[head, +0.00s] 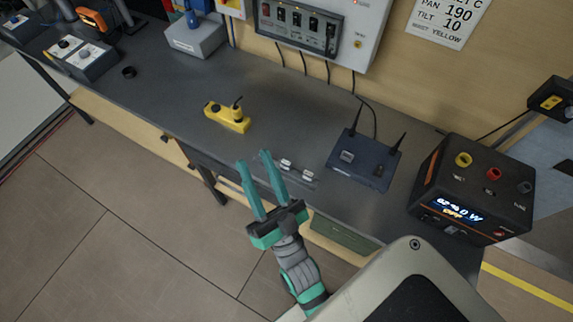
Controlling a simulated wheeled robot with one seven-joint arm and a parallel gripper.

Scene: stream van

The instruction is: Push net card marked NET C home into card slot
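My gripper (254,160) is at the lower middle of the head view, over the front edge of the bench. Its two teal fingers are apart with nothing visible between them. A dark blue box with two black antennas (362,160) stands on the bench to its right. A small grey piece (347,156) shows on the left part of that box; I cannot tell whether it is a card or a slot. Two small pale pieces (286,163) (308,175) sit near the bench's front edge, just right of the fingertips. No NET C marking is readable.
A black and orange power unit (470,190) stands on the right. A yellow device (228,116) lies on the dark bench (180,100), left of the blue box. A grey switch panel (300,30) hangs behind, with cables running down. The bench between the yellow device and blue box is mostly clear.

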